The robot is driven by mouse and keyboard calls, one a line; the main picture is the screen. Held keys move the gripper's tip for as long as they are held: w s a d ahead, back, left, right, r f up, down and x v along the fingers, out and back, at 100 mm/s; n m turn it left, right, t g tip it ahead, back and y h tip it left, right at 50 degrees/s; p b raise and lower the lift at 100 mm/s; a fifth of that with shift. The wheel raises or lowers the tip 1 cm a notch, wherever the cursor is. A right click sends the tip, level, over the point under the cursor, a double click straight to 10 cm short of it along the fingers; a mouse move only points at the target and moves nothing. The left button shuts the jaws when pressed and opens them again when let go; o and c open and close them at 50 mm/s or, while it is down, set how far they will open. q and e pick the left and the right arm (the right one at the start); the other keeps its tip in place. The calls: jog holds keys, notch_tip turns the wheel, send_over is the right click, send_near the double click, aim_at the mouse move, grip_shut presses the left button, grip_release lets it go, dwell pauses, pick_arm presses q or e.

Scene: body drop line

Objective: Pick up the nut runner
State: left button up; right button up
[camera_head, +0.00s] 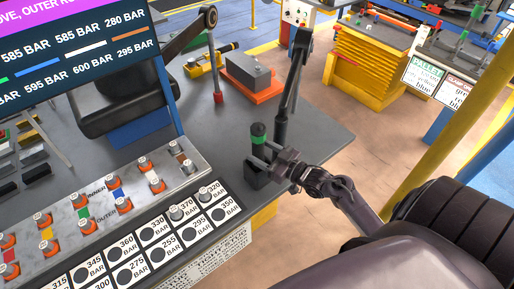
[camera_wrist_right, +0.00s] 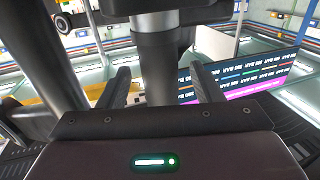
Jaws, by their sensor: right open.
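The nut runner (camera_head: 258,139) looks like an upright dark tool with a green band, standing in a black holder (camera_head: 256,176) near the bench's right edge. My right gripper (camera_head: 262,158) comes in from the right, its fingers at the tool's body just below the green band. In the right wrist view, a grey upright cylinder (camera_wrist_right: 158,65), apparently the tool, stands between the two open fingers (camera_wrist_right: 161,88). I cannot tell whether either finger touches it. The tool's lower part is hidden behind my gripper and the holder. My left gripper is not in view.
A black jointed stand arm (camera_head: 293,75) rises close behind the tool. A socket board (camera_head: 110,205) and a pressure-label board (camera_head: 165,240) lie at left, below a screen (camera_head: 75,50). A grey block on an orange base (camera_head: 252,78) sits farther back. Bare bench (camera_head: 320,130) lies right of the stand.

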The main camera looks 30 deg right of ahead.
jog(key=shift+x, duration=0.9)
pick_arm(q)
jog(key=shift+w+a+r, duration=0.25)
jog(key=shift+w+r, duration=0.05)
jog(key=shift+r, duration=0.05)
pick_arm(e)
jog(key=c, duration=1.2)
jog(key=shift+r, duration=0.1)
grip_shut()
